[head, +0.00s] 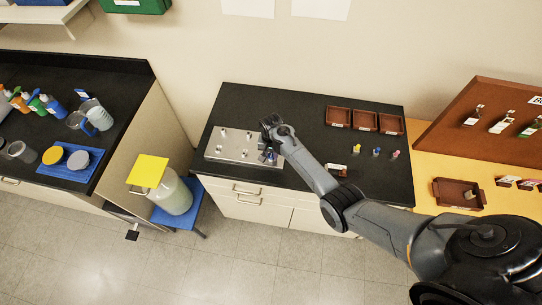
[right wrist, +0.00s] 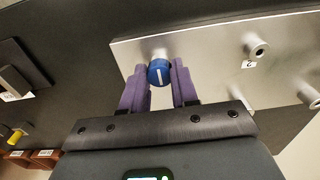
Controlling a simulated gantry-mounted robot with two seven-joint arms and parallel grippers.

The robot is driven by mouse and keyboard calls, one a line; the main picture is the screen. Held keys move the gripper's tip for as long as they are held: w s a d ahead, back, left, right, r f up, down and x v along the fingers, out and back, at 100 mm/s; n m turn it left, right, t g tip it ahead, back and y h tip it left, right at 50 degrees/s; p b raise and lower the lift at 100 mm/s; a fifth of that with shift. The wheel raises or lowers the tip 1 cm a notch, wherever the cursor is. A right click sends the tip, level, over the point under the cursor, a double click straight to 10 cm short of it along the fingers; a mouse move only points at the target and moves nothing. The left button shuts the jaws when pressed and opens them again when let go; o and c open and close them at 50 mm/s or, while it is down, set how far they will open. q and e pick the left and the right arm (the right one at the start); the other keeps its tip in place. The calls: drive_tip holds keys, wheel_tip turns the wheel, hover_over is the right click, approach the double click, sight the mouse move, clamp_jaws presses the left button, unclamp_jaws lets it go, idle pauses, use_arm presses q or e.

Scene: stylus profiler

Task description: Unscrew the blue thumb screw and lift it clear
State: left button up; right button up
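The blue thumb screw (right wrist: 160,72) has a round head with a white line across it. It sits at the metal plate (right wrist: 210,50), close to the plate's edge. My right gripper (right wrist: 161,75) has its two purple fingers on either side of the blue head, seemingly touching it. In the head view the screw (head: 270,156) shows as a small blue spot under my right gripper (head: 269,149), at the plate's right end. The screw's shaft is mostly hidden, so its engagement cannot be seen. My left gripper is not in view.
The plate (head: 215,153) also carries several silver posts. Three brown trays (head: 365,121) stand at the back right of the black bench (head: 305,105). Small coloured items (head: 377,153) stand in front of them. A yellow-topped container (head: 172,195) stands left of the bench.

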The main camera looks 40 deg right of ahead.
clamp_jaws()
drive_tip(key=n, duration=0.6)
drive_tip(key=shift+d, duration=0.1)
drive_tip(key=n, duration=0.3)
drive_tip(key=shift+n, duration=0.4)
drive_tip(key=n, duration=0.3)
drive_tip(key=shift+n, duration=0.3)
drive_tip(key=n, duration=0.4)
drive_tip(key=shift+d+r, duration=0.1)
drive_tip(key=n, duration=1.9)
drive_tip(key=o, duration=0.7)
unclamp_jaws()
drive_tip(key=shift+a, duration=0.2)
drive_tip(key=shift+c, duration=0.2)
